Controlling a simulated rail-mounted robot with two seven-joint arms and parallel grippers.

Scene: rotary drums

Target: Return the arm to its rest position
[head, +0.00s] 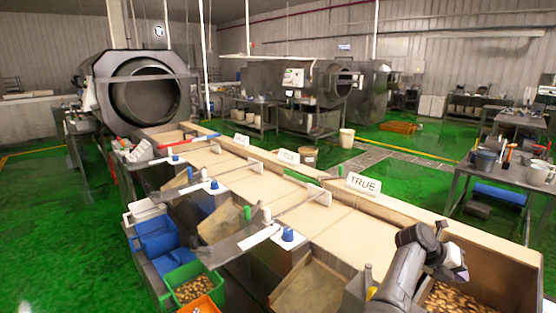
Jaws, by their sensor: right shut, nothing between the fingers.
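My right arm (403,272), dark grey, rises from the bottom edge at the lower right of the head view and bends at its top. My right gripper (455,276) is small in the picture, shut and empty, above a bin (505,268) of small brown pieces. I cannot tell how far above the pieces it is. My left gripper is not in view.
A long sorting conveyor (265,185) with a white "TRUE" sign (363,183) runs beside the arm. A green crate (193,286) of brown pieces and an orange crate (200,306) stand lower left. A large drum (148,95) stands back left, a cluttered table (500,170) right.

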